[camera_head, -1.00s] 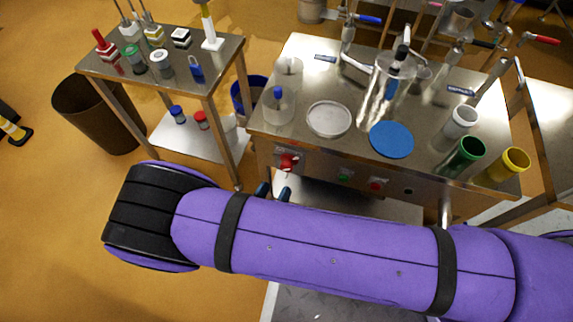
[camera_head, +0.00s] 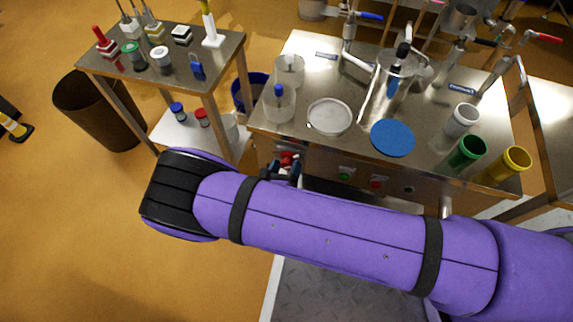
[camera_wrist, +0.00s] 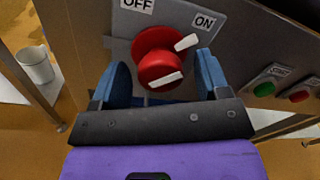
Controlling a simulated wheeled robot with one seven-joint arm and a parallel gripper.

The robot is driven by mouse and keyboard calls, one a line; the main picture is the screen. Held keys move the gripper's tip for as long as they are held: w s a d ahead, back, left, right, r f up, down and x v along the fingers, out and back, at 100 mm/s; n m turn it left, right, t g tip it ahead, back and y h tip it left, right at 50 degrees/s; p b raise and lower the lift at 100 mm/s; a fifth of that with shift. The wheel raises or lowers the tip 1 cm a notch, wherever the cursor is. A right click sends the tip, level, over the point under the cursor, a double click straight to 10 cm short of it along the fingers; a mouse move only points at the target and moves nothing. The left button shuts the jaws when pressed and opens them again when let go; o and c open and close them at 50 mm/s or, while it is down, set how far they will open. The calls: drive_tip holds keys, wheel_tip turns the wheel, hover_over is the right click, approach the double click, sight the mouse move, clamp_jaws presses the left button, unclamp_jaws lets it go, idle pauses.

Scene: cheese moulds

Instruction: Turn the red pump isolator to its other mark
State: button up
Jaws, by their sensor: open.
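The red pump isolator (camera_wrist: 158,58) is a round red knob with white marks on a grey plate on the steel bench's front panel. Labels "OFF" (camera_wrist: 137,4) and "ON" (camera_wrist: 204,22) sit above it. One white mark on it points toward the "ON" side. My gripper (camera_wrist: 166,80) is open, its two blue fingers on either side of the knob's lower part; whether they touch it I cannot tell. In the head view the isolator (camera_head: 288,158) shows just above my gripper (camera_head: 283,170), partly hidden by its fingers. My purple arm reaches in from the right.
A green button (camera_wrist: 264,89) and a red button (camera_wrist: 299,96) are right of the isolator. The bench top (camera_head: 300,148) holds a blue disc (camera_head: 392,137) and several cups. A side table (camera_head: 128,75) with tools and a dark bin (camera_head: 95,108) stand left.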

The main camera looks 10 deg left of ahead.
drive_tip(key=shift+w, duration=0.25)
drive_tip(key=c, duration=0.9)
